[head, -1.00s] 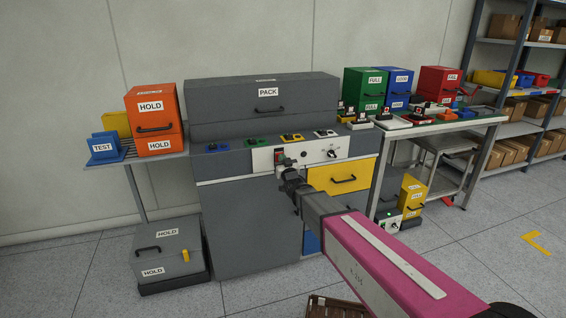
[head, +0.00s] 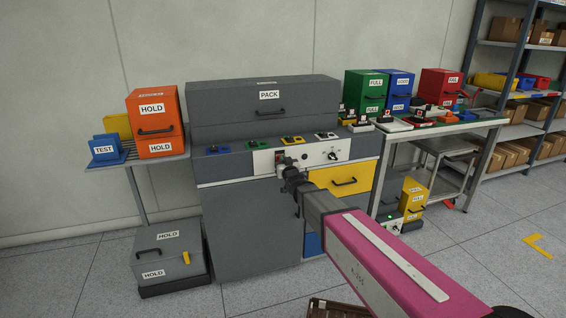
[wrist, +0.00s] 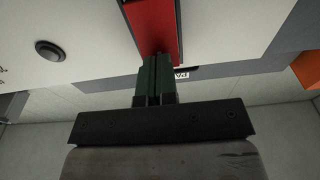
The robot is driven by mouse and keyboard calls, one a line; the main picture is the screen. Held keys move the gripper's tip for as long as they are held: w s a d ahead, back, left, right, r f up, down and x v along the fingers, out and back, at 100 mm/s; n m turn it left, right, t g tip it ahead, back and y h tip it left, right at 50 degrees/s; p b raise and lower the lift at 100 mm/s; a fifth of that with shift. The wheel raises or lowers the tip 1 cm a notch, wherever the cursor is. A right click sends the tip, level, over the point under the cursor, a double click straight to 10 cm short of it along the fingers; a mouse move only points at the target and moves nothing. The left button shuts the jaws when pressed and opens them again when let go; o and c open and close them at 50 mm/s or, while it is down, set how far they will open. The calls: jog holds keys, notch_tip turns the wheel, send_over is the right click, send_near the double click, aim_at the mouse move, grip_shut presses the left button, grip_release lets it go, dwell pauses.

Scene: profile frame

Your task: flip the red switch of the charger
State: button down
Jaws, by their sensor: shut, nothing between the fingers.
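A white control panel (head: 315,153) is on the front of the grey cabinet marked PACK. A red part (wrist: 152,25), which looks like the red switch, fills the top middle of the wrist view; a small bit of red (head: 288,161) shows on the panel in the head view. My gripper (head: 287,170) is in front of the panel's left part and hides some of it. In the wrist view its green fingers (wrist: 157,68) are together and empty, with their tips at the red part's near end. I cannot tell whether they touch it.
A round dark button (wrist: 48,49) is on the panel beside the red part. A black knob (head: 332,155) is on the panel's right. A yellow drawer (head: 340,181) is below. Several small docks stand on the ledge above.

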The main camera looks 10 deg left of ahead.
jog(key=shift+w+a+r+g+h, duration=0.1)
jog(key=shift+w+r+g+h, duration=0.1)
jog(key=shift+r+g+h, duration=0.15)
dwell(0.3)
jog(key=s+d+r, duration=0.3)
jog(key=s+d, duration=0.4)
jog(key=s, duration=0.4)
jog(key=shift+s+r, duration=0.25)
jog(key=shift+d, duration=0.1)
